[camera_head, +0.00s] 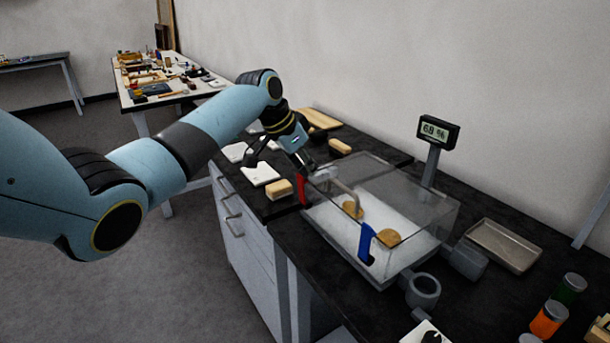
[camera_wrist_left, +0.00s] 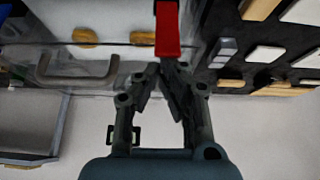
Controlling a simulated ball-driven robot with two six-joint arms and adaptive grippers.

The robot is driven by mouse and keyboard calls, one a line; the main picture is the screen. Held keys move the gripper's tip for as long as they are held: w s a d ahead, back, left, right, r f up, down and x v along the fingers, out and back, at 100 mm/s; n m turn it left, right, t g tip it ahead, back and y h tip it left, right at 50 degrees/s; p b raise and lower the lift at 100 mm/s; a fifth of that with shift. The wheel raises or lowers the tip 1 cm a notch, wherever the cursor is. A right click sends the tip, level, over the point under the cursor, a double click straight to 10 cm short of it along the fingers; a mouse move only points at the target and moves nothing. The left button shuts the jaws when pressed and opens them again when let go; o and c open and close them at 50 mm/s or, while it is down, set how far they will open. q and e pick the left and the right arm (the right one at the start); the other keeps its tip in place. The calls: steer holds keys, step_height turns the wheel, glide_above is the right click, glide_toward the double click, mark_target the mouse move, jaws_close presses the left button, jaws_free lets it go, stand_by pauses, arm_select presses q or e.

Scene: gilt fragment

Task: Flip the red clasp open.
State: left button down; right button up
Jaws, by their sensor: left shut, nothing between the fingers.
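The red clasp (camera_head: 301,188) sits at the left end of the clear box (camera_head: 400,250), by its front edge. It also shows in the left wrist view (camera_wrist_left: 167,30) as a red strip directly beyond my fingertips. My left gripper (camera_head: 309,173) is shut and empty, right at the clasp. In the left wrist view its fingertips (camera_wrist_left: 163,65) come together at the near end of the red strip. I cannot tell whether they touch it, or whether the clasp is flipped. My right gripper is not in view.
A blue clasp (camera_head: 367,243) is on the box front. Round tan pieces (camera_head: 388,237) lie inside. A display reading 68 % (camera_head: 438,130) stands behind. A metal tray (camera_head: 503,246) and jars (camera_head: 549,318) are at right. A sponge-like block (camera_head: 279,189) and white tiles (camera_head: 260,174) lie left.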

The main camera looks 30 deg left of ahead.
mark_target(300, 177)
arm_select(q)
steer(key=shift+s+a+t+h, duration=0.2)
steer(key=shift+s+t, duration=0.15)
steer(key=shift+s, duration=0.25)
steer(key=shift+s+a+t+h, duration=0.15)
steer(key=shift+s+t, duration=0.2)
steer(key=shift+s, duration=0.2)
steer(key=shift+s+a+t, duration=0.15)
steer(key=shift+s+t, duration=0.1)
steer(key=shift+t, duration=0.15)
steer(key=shift+s+a+f+t+h+b, duration=0.2)
steer(key=shift+f+t+h+b, duration=0.2)
steer(key=shift+t+b, duration=0.15)
steer(key=shift+w+d+r+b, duration=0.1)
steer(key=shift+w+d+b, duration=0.3)
steer(key=shift+w, duration=0.3)
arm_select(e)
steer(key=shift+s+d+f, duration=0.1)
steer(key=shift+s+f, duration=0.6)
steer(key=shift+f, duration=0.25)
